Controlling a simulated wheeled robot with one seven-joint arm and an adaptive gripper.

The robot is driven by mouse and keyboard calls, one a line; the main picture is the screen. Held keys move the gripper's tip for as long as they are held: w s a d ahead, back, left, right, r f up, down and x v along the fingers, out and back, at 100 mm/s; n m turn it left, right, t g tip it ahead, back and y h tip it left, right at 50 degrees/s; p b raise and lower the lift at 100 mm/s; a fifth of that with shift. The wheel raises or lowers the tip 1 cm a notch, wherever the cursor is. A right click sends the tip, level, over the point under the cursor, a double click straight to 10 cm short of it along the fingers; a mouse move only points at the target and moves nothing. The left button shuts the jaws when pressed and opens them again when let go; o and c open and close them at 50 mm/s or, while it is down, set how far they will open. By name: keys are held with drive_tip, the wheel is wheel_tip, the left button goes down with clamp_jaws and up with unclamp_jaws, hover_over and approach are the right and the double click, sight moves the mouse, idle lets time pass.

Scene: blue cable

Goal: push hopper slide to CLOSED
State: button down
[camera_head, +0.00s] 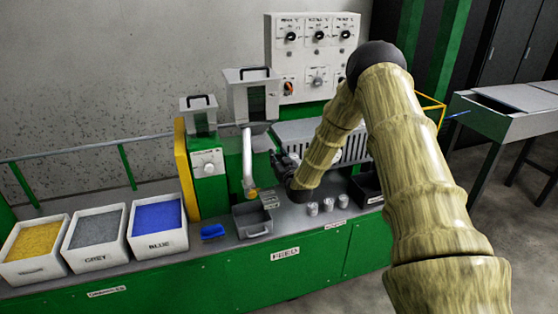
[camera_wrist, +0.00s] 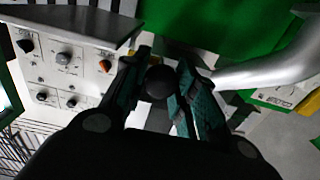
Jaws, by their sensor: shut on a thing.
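The large grey hopper (camera_head: 232,103), with a dark handle and a dark window, stands above the green machine, and its lower edge fills the upper left of the wrist view (camera_wrist: 70,22). My gripper (camera_head: 277,158) is just below and right of this hopper. In the wrist view my gripper (camera_wrist: 160,72) is shut on a round black knob (camera_wrist: 158,84), which sits between the two fingers. The knob looks like the slide's handle. The slide plate and any OPEN or CLOSED marking are too hidden or small to read.
A pale curved pipe (camera_head: 247,155) runs down left of my gripper. A control panel (camera_head: 312,55) stands behind. Yellow, grey and blue material bins (camera_head: 92,262) line the left bench. A grey tray (camera_head: 252,228) and several small metal cups (camera_head: 312,209) stand in front.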

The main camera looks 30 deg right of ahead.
drive_tip(key=shift+w+d+r, duration=0.1)
drive_tip(key=shift+w+r, duration=0.05)
drive_tip(key=shift+r, duration=0.1)
drive_tip(key=c, duration=1.4)
unclamp_jaws()
drive_tip(key=shift+o, duration=1.4)
drive_tip(key=shift+w+f, duration=0.1)
drive_tip(key=shift+f, duration=0.1)
drive_tip(key=v, duration=1.2)
